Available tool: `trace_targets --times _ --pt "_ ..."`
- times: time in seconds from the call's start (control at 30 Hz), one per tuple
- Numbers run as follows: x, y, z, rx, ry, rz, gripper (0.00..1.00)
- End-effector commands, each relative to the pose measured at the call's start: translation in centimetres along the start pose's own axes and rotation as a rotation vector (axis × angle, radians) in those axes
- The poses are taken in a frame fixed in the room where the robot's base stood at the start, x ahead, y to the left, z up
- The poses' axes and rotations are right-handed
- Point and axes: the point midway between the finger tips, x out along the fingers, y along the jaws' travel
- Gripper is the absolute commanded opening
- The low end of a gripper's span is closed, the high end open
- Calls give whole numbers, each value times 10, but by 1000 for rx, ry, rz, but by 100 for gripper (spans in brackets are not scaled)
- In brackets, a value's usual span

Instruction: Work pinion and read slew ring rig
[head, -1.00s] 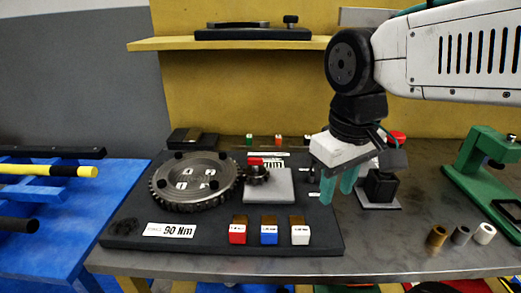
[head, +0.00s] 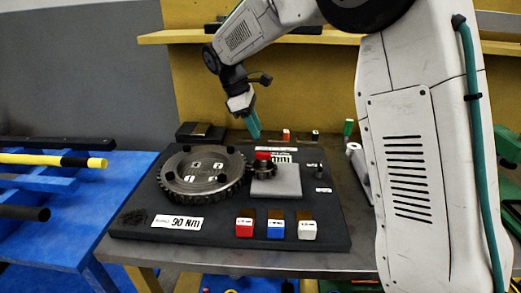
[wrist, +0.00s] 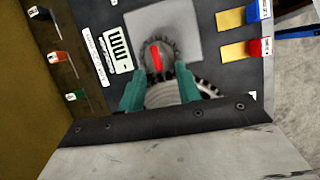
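The large dark toothed slew ring (head: 185,185) lies flat on the left of the black base plate (head: 135,235). The small pinion (head: 265,171) sits right beside the ring, by a pale grey plate (head: 285,187), with a red marker (head: 262,156) on top. In the wrist view, the red marker (wrist: 155,57) lies on the pinion, just beyond my fingertips. My gripper (head: 254,128) points down, above and slightly behind the pinion. Its teal fingers (wrist: 159,80) are apart with nothing held. A label reading "90 Nm" (head: 178,223) is at the plate's front.
Red (head: 244,228), blue (head: 275,229) and white (head: 307,230) tagged blocks line the plate's front edge. Small coloured pieces stand behind the plate. A yellow shelf (head: 165,38) crosses the back wall. A blue rack (head: 60,225) stands left. My arm hides the bench's right side.

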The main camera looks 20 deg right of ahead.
Motion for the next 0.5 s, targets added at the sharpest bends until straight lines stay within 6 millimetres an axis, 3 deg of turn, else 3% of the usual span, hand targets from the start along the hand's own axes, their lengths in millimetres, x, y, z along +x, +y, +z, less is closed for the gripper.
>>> trace_targets --times 0.1,0.27,0.5 --pt "6 9 -13 -40 -16 1 34" --pt "19 11 -16 -54 -22 -1 34" --pt "57 10 -14 -52 -22 -1 34"
